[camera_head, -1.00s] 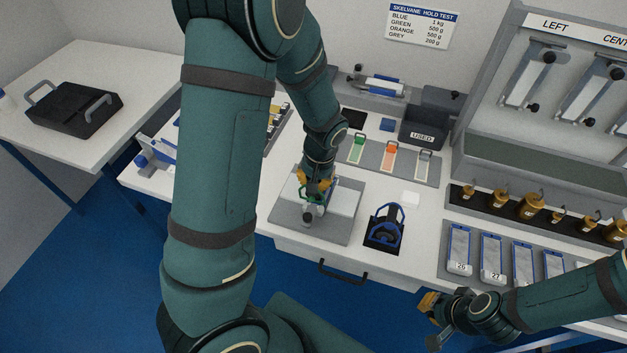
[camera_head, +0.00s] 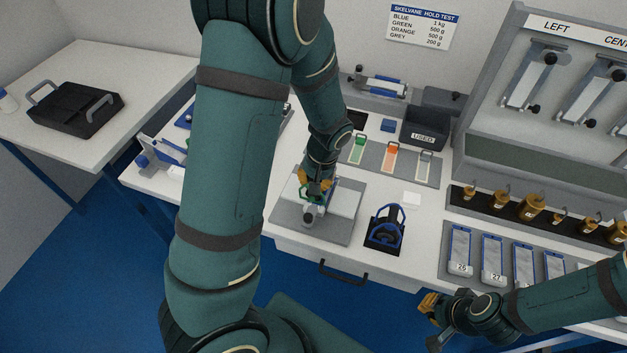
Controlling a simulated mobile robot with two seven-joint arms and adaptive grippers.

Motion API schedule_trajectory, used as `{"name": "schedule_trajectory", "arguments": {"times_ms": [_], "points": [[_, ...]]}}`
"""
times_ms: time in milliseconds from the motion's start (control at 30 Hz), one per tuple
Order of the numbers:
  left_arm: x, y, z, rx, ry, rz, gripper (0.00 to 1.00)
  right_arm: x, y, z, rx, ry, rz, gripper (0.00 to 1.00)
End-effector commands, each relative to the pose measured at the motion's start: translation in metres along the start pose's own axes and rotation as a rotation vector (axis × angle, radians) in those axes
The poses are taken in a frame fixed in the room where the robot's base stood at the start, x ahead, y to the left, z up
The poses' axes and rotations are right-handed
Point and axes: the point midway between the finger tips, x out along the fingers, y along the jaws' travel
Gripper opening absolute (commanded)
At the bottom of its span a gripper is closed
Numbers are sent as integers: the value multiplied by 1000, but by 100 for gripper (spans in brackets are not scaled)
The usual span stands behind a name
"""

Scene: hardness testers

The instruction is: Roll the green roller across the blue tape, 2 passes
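My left gripper (camera_head: 315,184) is over the grey plate (camera_head: 285,221) on the bench, its orange fingers around the green handle of the green roller (camera_head: 311,214). The gripper looks shut on that handle. The roller's grey drum is low over the light panel (camera_head: 343,203) on the plate; I cannot tell whether it touches. I cannot make out the blue tape; the roller and gripper may hide it. My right gripper (camera_head: 432,320) is at the bottom right, in front of the bench, with its fingers apart and nothing between them.
A blue-framed roller (camera_head: 387,232) stands in a black recess right of the plate. Green, orange and grey-handled strips (camera_head: 390,160) lie behind it, near the USED box (camera_head: 424,129). Brass weights (camera_head: 530,207) and numbered blue-edged panels (camera_head: 491,258) fill the right side.

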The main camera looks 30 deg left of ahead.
Motion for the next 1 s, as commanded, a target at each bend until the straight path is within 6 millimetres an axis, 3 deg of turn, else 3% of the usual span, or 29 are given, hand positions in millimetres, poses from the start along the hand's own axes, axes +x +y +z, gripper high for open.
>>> {"name": "schedule_trajectory", "arguments": {"times_ms": [467, 1000], "points": [[-3, -1, 0, -1, -1, 2, 0, -2, -1, 0, 0, 0, 0, 0], [-39, -7, 0, -1, 2, 3, 0, -30, -11, -3, 0, 0, 0, 0]]}}
